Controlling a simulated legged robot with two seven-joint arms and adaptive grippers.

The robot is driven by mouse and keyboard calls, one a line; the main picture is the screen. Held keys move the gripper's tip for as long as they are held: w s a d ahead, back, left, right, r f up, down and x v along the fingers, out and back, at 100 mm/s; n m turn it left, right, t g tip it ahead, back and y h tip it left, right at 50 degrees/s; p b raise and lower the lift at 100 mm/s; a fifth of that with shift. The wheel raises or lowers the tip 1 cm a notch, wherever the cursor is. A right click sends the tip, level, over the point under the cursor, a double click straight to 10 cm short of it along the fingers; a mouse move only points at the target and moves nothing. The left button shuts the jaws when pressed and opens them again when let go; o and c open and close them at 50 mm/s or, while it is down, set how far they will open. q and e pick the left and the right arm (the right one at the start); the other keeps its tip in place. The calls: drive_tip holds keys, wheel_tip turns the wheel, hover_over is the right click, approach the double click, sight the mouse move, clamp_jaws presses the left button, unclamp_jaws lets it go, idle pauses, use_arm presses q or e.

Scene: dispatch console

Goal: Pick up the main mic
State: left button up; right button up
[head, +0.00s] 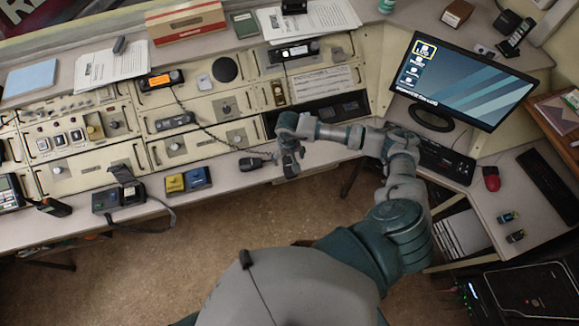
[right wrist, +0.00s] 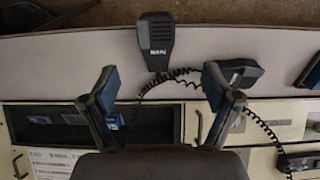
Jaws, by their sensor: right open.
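Two black hand mics with coiled cords lie on the console's front ledge in the right wrist view. One mic (right wrist: 157,40) is upright in the picture with a small white label, ahead of and between my fingers. The other mic (right wrist: 238,72) lies beside the right-hand finger, partly covered by it. In the head view one mic (head: 251,163) shows just left of my gripper; the other is hidden or merges with the gripper.
The console ledge (head: 230,180) is narrow, with floor in front. Blue (head: 197,178) and yellow (head: 175,184) boxes stand left of the mic. A radio with an orange display (head: 161,80) sits above. A monitor (head: 463,80) stands at the right.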

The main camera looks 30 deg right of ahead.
sight(290, 169)
wheel_tip(290, 169, down, 4)
drive_tip(key=shift+r, duration=0.15)
drive_tip(key=shift+s+d+f+p, duration=0.15)
drive_tip(key=shift+f+p, duration=0.25)
drive_tip(key=shift+f, duration=1)
drive_tip(key=shift+d+f+p, duration=0.15)
drive_tip(key=shift+f+p, duration=0.25)
drive_tip(key=shift+f, duration=0.95)
drive_tip(key=c, duration=1.4)
